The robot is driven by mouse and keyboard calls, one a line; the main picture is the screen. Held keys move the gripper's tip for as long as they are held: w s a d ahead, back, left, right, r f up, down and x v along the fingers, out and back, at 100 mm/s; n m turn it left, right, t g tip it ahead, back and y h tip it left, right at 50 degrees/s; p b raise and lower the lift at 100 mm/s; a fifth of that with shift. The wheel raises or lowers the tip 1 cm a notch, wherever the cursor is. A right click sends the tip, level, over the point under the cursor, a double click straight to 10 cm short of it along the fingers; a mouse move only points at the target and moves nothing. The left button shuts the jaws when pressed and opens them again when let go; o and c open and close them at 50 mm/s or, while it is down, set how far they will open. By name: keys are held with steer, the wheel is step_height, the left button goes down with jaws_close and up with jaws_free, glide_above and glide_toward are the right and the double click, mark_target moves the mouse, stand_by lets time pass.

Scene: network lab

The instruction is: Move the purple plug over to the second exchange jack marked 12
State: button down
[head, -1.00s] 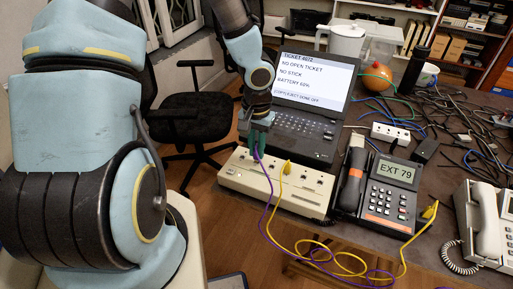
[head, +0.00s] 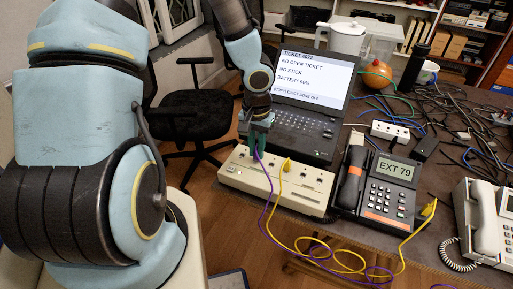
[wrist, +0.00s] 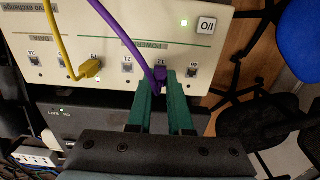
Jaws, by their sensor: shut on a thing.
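My gripper (head: 260,142) is over the left part of the beige exchange (head: 235,182) on the desk. In the wrist view its green fingers (wrist: 160,84) are shut on the purple plug (wrist: 160,73). The plug is at a jack in the exchange's row, next to an empty jack (wrist: 128,68); how deep it sits is hidden. Its purple cable (head: 265,205) hangs over the desk's front. A yellow plug (wrist: 92,68) sits in another jack beyond that empty one. The jack labels appear upside down in the wrist view and are small; some look like 12 or 11.
A laptop (head: 300,125) stands close behind the exchange. A desk phone (head: 385,188) showing EXT 79 stands to its right. The yellow cable (head: 300,248) loops in front of the desk. Loose cables (head: 455,120) cover the desk's right side.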

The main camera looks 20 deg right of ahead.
steer(key=shift+f, duration=0.3)
stand_by(0.5)
steer(key=c, duration=0.8)
jaws_free()
steer(key=shift+o, duration=0.2)
steer(key=shift+r, duration=0.1)
step_height(320, 180, up, 11)
steer(key=p, duration=0.4)
steer(key=shift+f+p, duration=0.2)
steer(key=shift+p, duration=0.2)
steer(key=shift+w, duration=0.1)
